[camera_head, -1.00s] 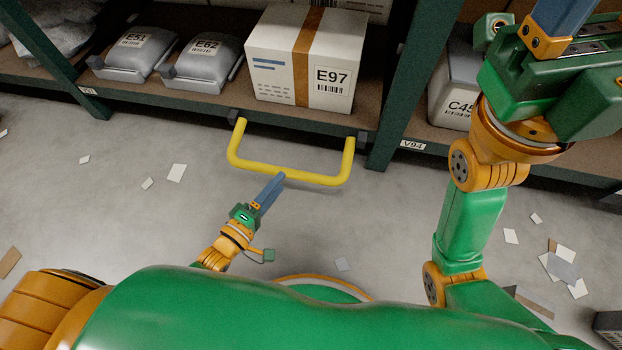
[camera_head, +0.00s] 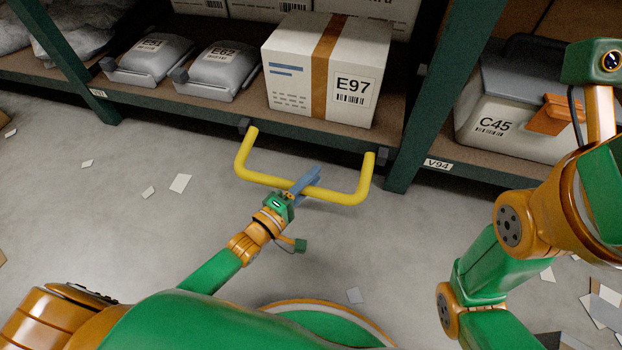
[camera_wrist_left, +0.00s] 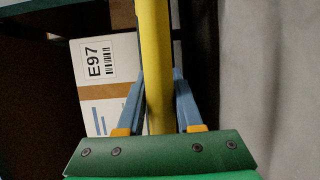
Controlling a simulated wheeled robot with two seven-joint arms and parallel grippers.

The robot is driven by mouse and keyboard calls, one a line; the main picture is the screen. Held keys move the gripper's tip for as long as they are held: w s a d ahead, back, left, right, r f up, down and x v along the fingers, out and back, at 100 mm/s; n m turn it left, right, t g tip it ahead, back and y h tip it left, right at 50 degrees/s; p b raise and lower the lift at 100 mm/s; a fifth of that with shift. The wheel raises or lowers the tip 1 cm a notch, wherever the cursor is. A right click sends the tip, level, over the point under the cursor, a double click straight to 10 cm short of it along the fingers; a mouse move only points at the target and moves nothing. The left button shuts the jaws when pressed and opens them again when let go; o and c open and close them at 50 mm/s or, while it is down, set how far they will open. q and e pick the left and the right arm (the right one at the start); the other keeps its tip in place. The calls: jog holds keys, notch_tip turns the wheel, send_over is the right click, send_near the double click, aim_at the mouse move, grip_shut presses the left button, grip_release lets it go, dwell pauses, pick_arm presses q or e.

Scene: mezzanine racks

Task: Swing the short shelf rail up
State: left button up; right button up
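The short shelf rail is a yellow U-shaped bar (camera_head: 333,195). It hangs out from dark brackets on the front edge of the lower shelf, its crossbar over the floor. My left gripper (camera_head: 309,179) is at the middle of the crossbar, its blue fingers on either side. In the left wrist view the yellow bar (camera_wrist_left: 156,60) runs between the two fingers (camera_wrist_left: 158,78). The fingers look spread around it, with little gap at the tips; firm contact is not clear. My right gripper is out of view; part of my right arm shows at the right.
On the shelf behind the rail stand a white box marked E97 (camera_head: 296,77) and grey bags E62 (camera_head: 220,72) and E51 (camera_head: 150,56). A green rack post (camera_head: 433,105) and grey bin C45 (camera_head: 497,110) are to the right. Paper scraps (camera_head: 180,183) lie on the open floor.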

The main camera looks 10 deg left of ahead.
pick_arm(q)
grip_shut()
dwell(1.1)
